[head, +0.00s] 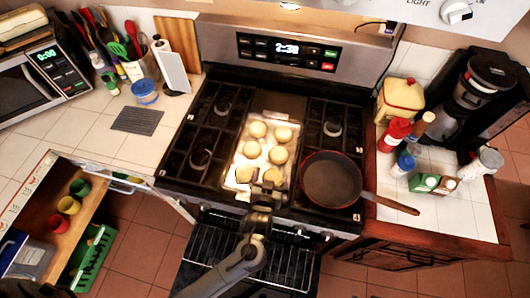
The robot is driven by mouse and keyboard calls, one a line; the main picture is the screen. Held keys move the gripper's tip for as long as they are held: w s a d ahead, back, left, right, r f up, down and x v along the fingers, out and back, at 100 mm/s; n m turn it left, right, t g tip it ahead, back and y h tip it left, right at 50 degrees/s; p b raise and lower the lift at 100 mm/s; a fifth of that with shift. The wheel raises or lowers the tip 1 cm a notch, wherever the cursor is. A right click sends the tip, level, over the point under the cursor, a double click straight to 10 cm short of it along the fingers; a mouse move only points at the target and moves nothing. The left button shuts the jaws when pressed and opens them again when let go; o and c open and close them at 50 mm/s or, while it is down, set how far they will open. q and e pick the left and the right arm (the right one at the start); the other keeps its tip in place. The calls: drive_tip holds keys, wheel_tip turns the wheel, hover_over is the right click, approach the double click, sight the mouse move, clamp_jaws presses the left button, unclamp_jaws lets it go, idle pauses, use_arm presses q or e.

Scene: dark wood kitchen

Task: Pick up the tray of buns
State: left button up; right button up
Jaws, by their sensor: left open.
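The tray (264,164) of buns lies on the middle of the stove top, between the left and right burner grates. Several pale round buns (258,129) sit on it in two rows. My left gripper (258,184) is at the tray's near edge, its arm reaching up from the bottom of the head view. Its jaws are open, and it hides part of the near edge and the nearest buns. I cannot tell whether the fingers touch the tray. My right gripper is not in view.
A dark frying pan (331,179) stands on the right burners, close to the tray, its handle pointing right. Below the stove front, the oven is open and a wire rack (290,268) shows. Bottles and a coffee maker (480,92) crowd the right counter. An open drawer holds coloured cups (69,205).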

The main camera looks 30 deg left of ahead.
sight(275, 168)
use_arm(q)
drive_tip(key=shift+x, duration=2.1)
drive_tip(key=c, duration=1.6)
drive_tip(key=shift+r, duration=0.2)
drive_tip(key=shift+r, duration=0.15)
